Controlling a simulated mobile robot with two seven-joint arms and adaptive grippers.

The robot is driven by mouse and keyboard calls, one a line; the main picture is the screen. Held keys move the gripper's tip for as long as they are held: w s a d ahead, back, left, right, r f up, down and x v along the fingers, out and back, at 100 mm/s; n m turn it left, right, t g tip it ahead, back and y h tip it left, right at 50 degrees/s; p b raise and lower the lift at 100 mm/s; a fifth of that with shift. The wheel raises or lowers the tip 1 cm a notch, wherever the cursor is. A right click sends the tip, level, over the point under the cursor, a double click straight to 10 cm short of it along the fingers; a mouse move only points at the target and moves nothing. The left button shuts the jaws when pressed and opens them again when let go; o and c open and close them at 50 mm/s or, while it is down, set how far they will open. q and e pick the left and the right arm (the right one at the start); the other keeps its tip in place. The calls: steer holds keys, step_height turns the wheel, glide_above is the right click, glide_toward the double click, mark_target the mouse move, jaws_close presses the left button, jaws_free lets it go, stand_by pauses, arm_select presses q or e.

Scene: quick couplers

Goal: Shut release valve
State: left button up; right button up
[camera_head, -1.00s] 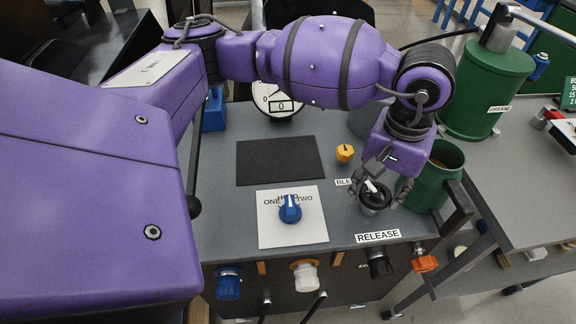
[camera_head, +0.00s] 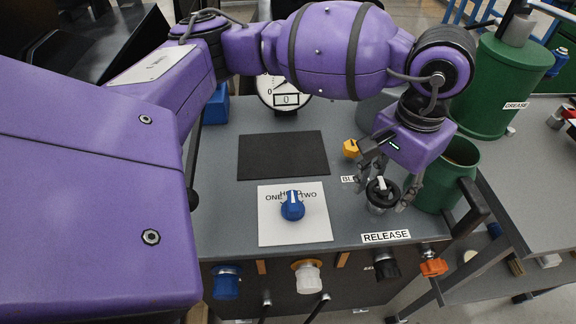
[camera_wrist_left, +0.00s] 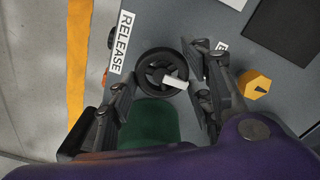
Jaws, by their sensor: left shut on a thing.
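The release valve (camera_head: 382,201) is a black handwheel with a white bar across it, on the grey bench top behind the RELEASE label (camera_head: 386,237). The handwheel also shows in the left wrist view (camera_wrist_left: 151,61), with the white bar pointing toward the lower right there. The fingers partly hide the wheel's rim. My right gripper is not in view.
A yellow knob (camera_head: 350,149) stands just behind the valve, left of the gripper. A green container (camera_head: 437,193) is close on the right. A blue dial knob (camera_head: 292,207) sits on a white plate to the left. Several couplers line the front panel.

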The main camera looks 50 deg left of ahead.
mark_target(387, 191)
arm_select(q)
steer(key=shift+d+r, duration=0.15)
steer(key=o, duration=1.1)
step_height(387, 191, up, 12)
steer(key=shift+f, duration=0.1)
